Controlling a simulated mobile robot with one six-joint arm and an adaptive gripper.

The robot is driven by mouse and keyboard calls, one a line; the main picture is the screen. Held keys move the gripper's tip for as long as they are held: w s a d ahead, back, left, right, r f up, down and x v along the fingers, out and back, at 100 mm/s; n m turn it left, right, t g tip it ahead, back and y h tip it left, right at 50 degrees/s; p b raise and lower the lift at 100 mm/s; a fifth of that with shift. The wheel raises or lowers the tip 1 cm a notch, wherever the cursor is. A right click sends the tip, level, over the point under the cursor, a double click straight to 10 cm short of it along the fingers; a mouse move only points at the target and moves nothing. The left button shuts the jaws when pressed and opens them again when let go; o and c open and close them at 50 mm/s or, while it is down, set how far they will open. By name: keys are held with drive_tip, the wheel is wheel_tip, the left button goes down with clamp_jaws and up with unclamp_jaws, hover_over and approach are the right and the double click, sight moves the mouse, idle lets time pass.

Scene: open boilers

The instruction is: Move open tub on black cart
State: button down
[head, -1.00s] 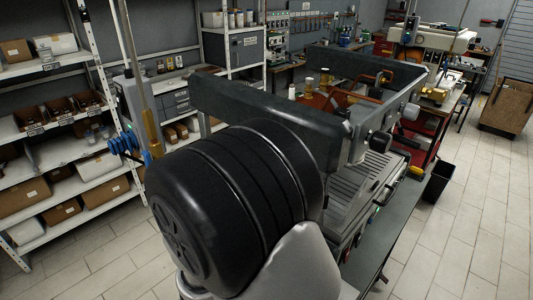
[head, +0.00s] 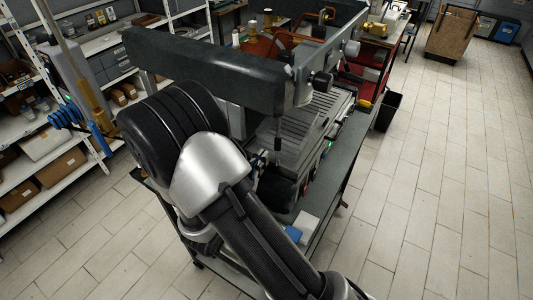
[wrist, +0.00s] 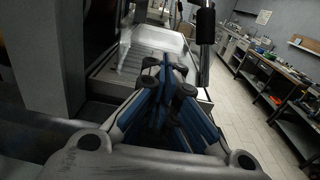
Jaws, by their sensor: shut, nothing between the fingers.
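My gripper (wrist: 168,70) is shut and empty in the wrist view, its blue-padded fingers together in front of the espresso machine's ribbed metal tray (wrist: 138,50). In the head view my arm's elbow and link cover most of the gripper's surroundings. The dark cart (head: 343,160) carries the large espresso machine (head: 205,68). A small white object (head: 306,224) and a blue object (head: 293,233) lie at the cart's near end, beside my arm. I cannot tell whether either is the open tub; no tub shows clearly.
A black bin (head: 388,111) stands on the floor right of the cart. White shelving (head: 50,140) with cardboard boxes is at the left. A red workbench cabinet (head: 366,75) is behind the machine. The tiled floor (head: 450,190) at the right is clear. Workbenches (wrist: 265,80) line the wrist view's right.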

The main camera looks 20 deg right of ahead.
sight(272, 147)
drive_tip(key=shift+x, duration=1.75)
drive_tip(key=x, duration=0.4)
drive_tip(key=shift+d, duration=0.1)
drive_tip(key=shift+a, duration=0.2)
